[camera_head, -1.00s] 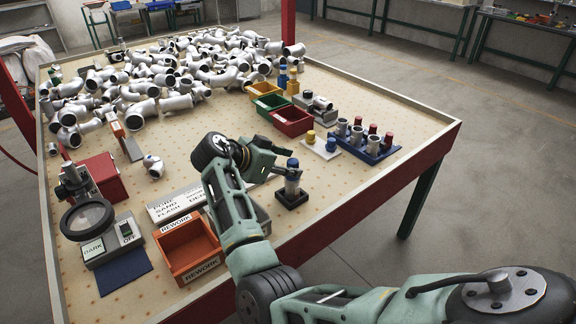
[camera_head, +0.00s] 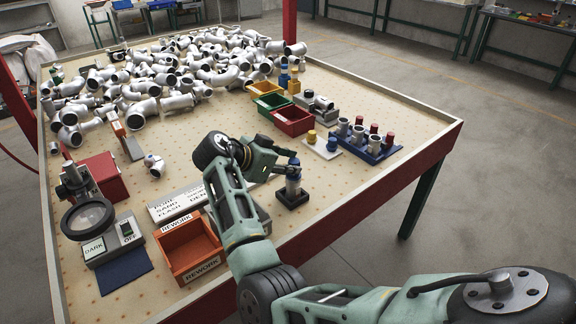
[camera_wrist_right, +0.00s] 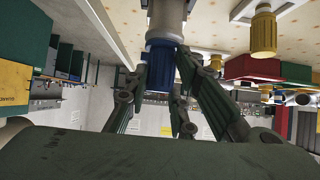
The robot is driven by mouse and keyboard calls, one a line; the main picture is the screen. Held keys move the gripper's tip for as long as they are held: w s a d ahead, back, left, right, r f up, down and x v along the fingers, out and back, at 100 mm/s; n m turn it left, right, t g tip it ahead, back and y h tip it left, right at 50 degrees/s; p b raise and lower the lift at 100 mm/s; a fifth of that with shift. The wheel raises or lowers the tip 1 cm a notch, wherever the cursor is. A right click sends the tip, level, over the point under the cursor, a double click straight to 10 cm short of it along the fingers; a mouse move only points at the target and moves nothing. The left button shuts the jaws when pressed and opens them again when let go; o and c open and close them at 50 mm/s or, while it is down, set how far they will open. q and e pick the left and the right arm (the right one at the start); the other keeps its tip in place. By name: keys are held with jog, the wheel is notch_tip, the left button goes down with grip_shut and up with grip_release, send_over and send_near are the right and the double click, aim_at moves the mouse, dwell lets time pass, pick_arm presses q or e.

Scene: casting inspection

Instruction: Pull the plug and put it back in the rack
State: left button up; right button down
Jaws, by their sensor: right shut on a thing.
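A plug with a blue head (camera_head: 293,161) sits upright in the top of a grey cylindrical piece (camera_head: 293,185), which stands on a black square base (camera_head: 292,199) near the table's front edge. My right gripper (camera_head: 285,168) reaches in from the left and is shut on the blue plug. In the right wrist view, the blue plug (camera_wrist_right: 160,54) is between the fingertips (camera_wrist_right: 164,68), against the grey piece (camera_wrist_right: 168,14). A blue rack (camera_head: 385,154) with grey cylinders and red-topped plugs stands to the right. My left gripper is not in view.
Red (camera_head: 292,130), green (camera_head: 268,104) and yellow bins stand behind. An orange rework bin (camera_head: 187,254) and a magnifier (camera_head: 88,219) are to the left. Many pipe castings lie heaped at the back.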

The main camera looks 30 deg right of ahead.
aim_at(288, 177)
jog(key=shift+r+p, duration=1.2)
jog(key=shift+r, duration=0.7)
notch_tip(288, 177, up, 4)
jog(key=p, duration=0.2)
jog(key=shift+p, duration=0.3)
